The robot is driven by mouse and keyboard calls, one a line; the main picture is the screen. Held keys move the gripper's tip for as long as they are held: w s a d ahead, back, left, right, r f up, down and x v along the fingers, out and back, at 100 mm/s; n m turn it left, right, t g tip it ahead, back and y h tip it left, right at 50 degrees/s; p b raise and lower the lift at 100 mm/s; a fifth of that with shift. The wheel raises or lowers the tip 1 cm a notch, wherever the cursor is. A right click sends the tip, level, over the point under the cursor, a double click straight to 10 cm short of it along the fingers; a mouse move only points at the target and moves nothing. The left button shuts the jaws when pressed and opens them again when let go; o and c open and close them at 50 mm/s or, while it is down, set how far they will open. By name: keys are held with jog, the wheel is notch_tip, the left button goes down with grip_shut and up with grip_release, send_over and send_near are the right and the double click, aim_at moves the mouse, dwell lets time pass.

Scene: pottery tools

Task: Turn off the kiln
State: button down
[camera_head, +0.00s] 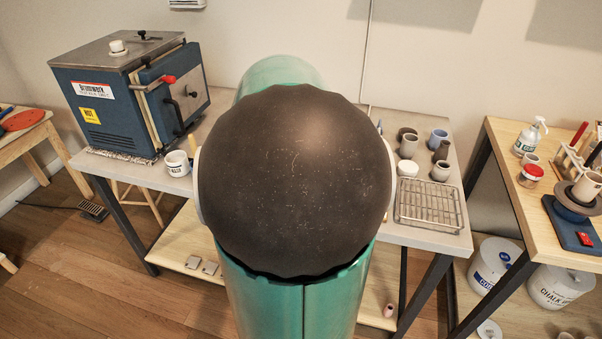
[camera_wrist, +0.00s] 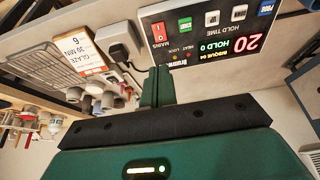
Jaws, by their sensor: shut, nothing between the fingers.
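The blue kiln (camera_head: 130,95) stands at the left end of the grey table in the head view, with a red-knobbed lever on its front. A black control panel (camera_wrist: 205,35) appears upside down in the wrist view. It has a lit red "20", a green "HOLD 0" line, several buttons and a red rocker switch (camera_wrist: 159,33) marked "MAINS". My gripper (camera_wrist: 158,72) is shut and empty, its green fingertips close to the panel's brand-label edge. I cannot tell whether they touch it. In the head view my arm hides the gripper and the panel.
A wall socket with a plug (camera_wrist: 122,40) and a "GLAZE" card (camera_wrist: 82,55) sit beside the panel. A wire rack (camera_head: 430,204) and several cups occupy the table's right end. A white mug (camera_head: 177,163) stands near the kiln. A wooden table (camera_head: 510,150) stands to the right.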

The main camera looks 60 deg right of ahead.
dwell(0.3)
jog(key=x, duration=1.4)
jog(key=shift+a, duration=0.15)
jog(key=shift+f, duration=0.2)
jog(key=shift+a+f, duration=0.2)
jog(key=shift+a, duration=0.5)
